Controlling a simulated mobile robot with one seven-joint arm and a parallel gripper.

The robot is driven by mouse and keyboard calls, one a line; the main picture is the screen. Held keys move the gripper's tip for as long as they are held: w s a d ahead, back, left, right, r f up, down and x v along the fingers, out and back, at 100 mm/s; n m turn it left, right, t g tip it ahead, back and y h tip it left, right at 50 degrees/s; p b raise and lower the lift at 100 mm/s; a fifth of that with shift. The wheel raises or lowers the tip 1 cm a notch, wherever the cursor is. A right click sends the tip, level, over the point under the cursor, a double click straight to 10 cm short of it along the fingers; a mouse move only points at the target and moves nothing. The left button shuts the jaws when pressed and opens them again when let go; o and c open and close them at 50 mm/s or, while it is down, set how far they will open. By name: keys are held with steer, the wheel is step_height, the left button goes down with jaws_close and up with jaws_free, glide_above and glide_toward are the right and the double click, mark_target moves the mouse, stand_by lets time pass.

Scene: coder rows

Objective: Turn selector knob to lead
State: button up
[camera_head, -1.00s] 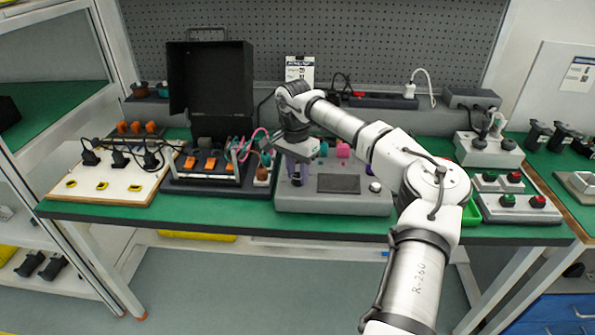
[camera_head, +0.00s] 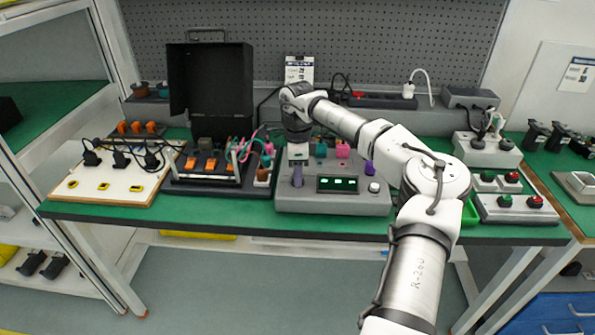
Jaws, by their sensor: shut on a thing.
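The grey device box (camera_head: 335,203) stands on the green bench in the middle of the head view. It has a small display (camera_head: 344,184) with lit green marks and a white round button (camera_head: 374,187). My gripper (camera_head: 298,182) points straight down over the left part of the box's top. It is shut on the selector knob, which its fingers almost wholly hide. I cannot read the knob's pointer or any labels around it.
A black panel with orange switches (camera_head: 210,164) and an open black case (camera_head: 210,90) stand to the left. Teal and pink plugs (camera_head: 342,149) sit behind the box, with a purple one (camera_head: 369,168) at its right. Red and green buttons (camera_head: 520,201) stand further right.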

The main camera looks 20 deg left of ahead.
steer(key=m, duration=0.5)
steer(key=shift+m, duration=0.3)
stand_by(0.5)
steer(key=o, duration=1)
steer(key=shift+c, duration=0.2)
steer(key=shift+r, duration=0.15)
step_height(320, 180, up, 14)
steer(key=b, duration=0.1)
steer(key=shift+w+f+b, duration=0.2)
steer(key=shift+w+b, duration=0.1)
steer(key=shift+w, duration=0.05)
steer(key=shift+d, duration=0.1)
